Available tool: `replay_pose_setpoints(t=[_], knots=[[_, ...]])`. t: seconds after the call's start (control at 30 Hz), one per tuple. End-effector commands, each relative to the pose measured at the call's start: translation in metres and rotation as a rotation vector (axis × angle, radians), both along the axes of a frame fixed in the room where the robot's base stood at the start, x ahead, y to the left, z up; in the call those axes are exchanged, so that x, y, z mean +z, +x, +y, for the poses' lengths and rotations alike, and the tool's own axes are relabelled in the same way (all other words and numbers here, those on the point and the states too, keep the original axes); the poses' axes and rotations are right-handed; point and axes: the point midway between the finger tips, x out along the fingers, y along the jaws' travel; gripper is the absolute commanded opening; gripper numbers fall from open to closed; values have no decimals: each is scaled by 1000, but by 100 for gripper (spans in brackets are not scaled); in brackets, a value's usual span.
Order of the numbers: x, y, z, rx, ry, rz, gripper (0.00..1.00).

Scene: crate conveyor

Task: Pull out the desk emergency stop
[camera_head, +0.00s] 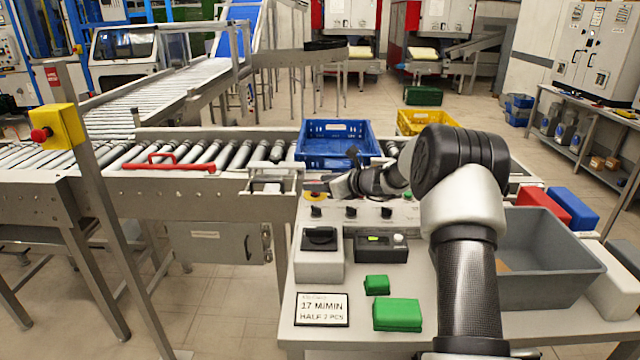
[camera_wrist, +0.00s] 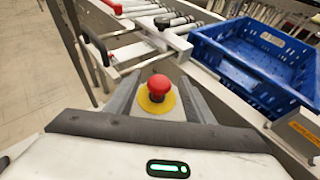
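The desk emergency stop (camera_wrist: 158,86) is a red mushroom button on a yellow round base. In the wrist view it stands between the two grey fingers of my gripper (camera_wrist: 160,90), which are apart, with visible gaps on both sides. In the head view only a bit of the stop's yellow base (camera_head: 315,197) shows under my gripper (camera_head: 312,185), at the back left of the desk's control panel. The red button is mostly hidden there. I cannot tell the exact height of the fingers over the button.
A second red stop button on a yellow box (camera_head: 57,127) is on a post at left. A blue crate (camera_head: 335,160) sits on the roller conveyor behind the desk. A grey bin (camera_head: 550,285), green blocks (camera_head: 398,314) and a sign (camera_head: 322,309) are on the desk.

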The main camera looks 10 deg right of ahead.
Motion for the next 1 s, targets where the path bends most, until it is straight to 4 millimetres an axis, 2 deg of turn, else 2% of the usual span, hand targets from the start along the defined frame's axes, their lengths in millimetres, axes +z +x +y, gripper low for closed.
replay_pose_setpoints(t=[0.17, 0.27, 0.7, 1.0], knots=[[2, -4, -3, -1, 0, 1, 48], [7, -12, -10, -3, 1, 1, 48], [47, -93, -63, -4, 0, 0, 48], [64, -129, -86, -1, 0, 0, 48]])
